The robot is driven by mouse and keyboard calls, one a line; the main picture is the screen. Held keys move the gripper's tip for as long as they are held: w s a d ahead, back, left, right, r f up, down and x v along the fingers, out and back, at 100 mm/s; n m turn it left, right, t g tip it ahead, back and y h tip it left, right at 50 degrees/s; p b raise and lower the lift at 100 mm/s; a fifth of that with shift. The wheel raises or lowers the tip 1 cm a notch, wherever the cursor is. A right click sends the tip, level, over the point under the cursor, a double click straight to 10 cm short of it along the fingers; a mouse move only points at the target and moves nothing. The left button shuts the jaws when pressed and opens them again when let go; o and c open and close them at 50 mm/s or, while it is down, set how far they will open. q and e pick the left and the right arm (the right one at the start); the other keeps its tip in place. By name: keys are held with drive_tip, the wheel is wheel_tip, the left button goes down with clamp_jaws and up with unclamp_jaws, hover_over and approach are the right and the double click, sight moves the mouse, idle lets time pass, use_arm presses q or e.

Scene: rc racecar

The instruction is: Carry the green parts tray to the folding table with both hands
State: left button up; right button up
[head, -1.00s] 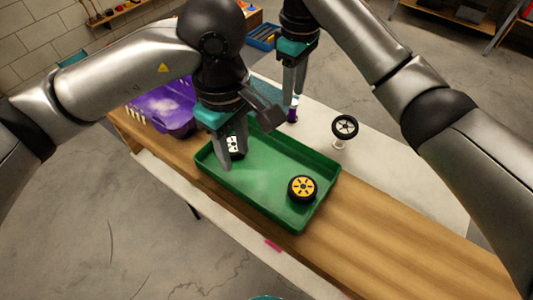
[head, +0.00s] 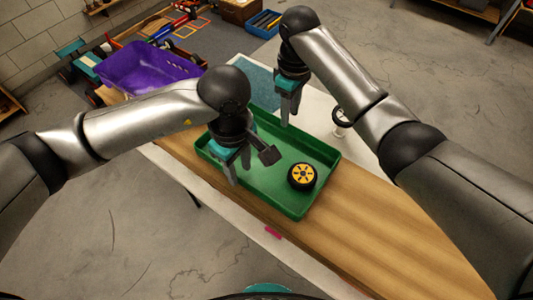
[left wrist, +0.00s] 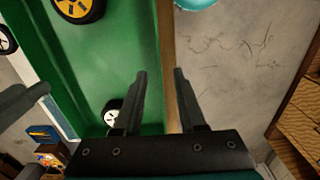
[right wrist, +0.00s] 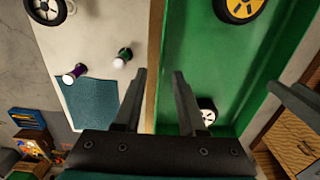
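The green parts tray (head: 262,185) lies on a wooden bench top, with a yellow-hubbed wheel (head: 302,176) inside it. A white-hubbed wheel also lies in the tray in the left wrist view (left wrist: 113,112) and the right wrist view (right wrist: 206,110). My left gripper (head: 226,174) is over the tray's near long rim. In the left wrist view its open fingers (left wrist: 160,75) sit on either side of that rim. My right gripper (head: 287,112) is over the far long rim, its open fingers (right wrist: 158,75) on either side of it. Whether the fingertips reach below the rim is unclear.
A purple bin (head: 150,70) stands at the bench's far left. Beyond the tray is a pale surface with a blue mat (right wrist: 88,100), a loose wheel (right wrist: 46,10) and small white-capped items (right wrist: 75,74). The wooden top right of the tray is clear.

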sight(241, 178)
use_arm(q)
drive_tip(key=shift+f, duration=2.3)
use_arm(e)
drive_tip(key=shift+f, duration=2.3)
use_arm(q)
clamp_jaws()
use_arm(e)
clamp_jaws()
use_arm(q)
drive_tip(key=shift+r, duration=0.1)
